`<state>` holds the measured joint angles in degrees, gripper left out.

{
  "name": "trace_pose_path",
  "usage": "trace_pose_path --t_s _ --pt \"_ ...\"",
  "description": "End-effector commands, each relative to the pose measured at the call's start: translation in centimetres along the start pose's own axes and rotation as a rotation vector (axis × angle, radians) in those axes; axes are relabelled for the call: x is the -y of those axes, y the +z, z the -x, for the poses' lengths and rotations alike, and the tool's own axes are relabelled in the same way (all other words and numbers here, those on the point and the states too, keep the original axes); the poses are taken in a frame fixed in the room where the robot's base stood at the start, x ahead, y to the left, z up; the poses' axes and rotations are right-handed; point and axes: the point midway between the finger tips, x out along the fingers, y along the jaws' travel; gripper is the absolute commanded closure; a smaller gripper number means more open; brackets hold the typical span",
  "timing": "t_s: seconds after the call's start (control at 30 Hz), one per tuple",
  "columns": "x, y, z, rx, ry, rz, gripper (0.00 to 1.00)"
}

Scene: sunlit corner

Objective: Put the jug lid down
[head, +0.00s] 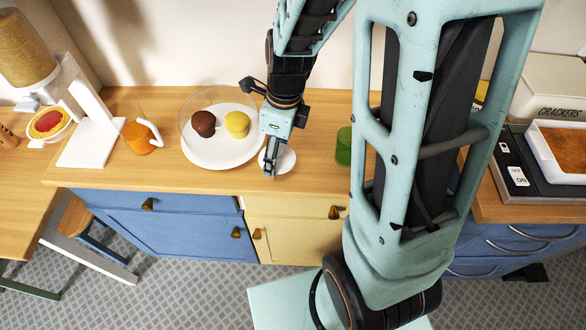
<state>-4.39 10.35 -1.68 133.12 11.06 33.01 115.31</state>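My gripper (270,166) points down over the counter, just right of the white plate. A small round white disc (286,160), which looks like the jug lid, shows behind and to the right of the fingers, which hide part of it. I cannot tell whether the fingers grip it or whether it rests on the counter. A clear jug with orange contents (137,138) and a white handle stands upright to the left of the plate.
A white plate (215,162) holds a brown and a yellow muffin under a clear dome. A white stand (90,145) is at left, and a green cup (344,146) is right of my gripper. Bare wooden counter (200,183) runs along the front edge.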

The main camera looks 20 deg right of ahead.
Motion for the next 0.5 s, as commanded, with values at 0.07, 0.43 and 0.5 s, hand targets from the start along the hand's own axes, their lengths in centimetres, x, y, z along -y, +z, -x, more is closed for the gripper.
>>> trace_pose_path --t_s 0.07,0.43,0.5 --pt "0.7 -0.8 -1.9 -0.001 0.001 -0.003 0.54" --pt "3.0 -2.9 -4.6 0.000 0.001 0.001 0.54" --pt "3.1 -3.0 -4.7 0.000 0.001 0.001 0.54"
